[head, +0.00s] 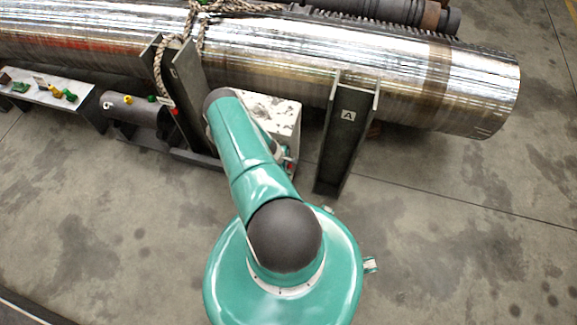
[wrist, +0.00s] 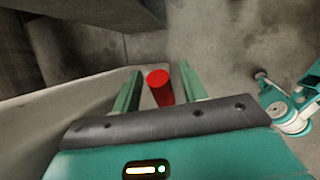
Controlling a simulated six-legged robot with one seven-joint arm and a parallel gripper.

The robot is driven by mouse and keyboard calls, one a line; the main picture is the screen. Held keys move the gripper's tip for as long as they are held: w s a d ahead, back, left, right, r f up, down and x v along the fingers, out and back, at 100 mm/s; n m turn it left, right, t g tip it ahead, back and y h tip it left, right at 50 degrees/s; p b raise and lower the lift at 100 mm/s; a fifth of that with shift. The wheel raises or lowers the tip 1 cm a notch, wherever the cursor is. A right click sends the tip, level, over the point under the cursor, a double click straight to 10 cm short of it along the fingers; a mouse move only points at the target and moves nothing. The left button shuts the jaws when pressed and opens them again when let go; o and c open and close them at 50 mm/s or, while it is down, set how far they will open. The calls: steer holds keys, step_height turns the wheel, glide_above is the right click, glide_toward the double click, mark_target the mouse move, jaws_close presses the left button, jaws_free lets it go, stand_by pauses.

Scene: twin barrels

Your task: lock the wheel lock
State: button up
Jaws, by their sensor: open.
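A red cylindrical piece (wrist: 160,86) with a round flat end shows in the wrist view. It may be part of the wheel lock, but I cannot tell. My gripper (wrist: 160,68) is open, with one green finger on each side of the red piece. I cannot tell whether either finger touches it. In the head view, a small bit of red (head: 292,168) shows low beside a white block (head: 284,118). My arm covers much of that spot and hides the gripper there. No wheel is plainly visible.
A long shiny metal barrel (head: 455,85) crosses the back, between upright steel posts, one marked A (head: 338,150). A rope (head: 160,72) hangs over it. A dark cylinder marked C (head: 135,112) and a low bench (head: 62,92) stand left. The concrete floor at right is clear.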

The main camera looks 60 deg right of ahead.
jaws_close()
steer(key=shift+w+r, duration=0.1)
steer(key=shift+w+a+r+g+h, duration=0.1)
steer(key=shift+w+r+g+h, duration=0.1)
steer(key=shift+w+r+g, duration=0.45)
steer(key=shift+w+a+r+g+h, duration=0.1)
steer(key=shift+w+r+g+h, duration=0.15)
steer(key=shift+g, duration=0.7)
jaws_free()
steer(key=v, duration=0.7)
steer(key=shift+r, duration=0.25)
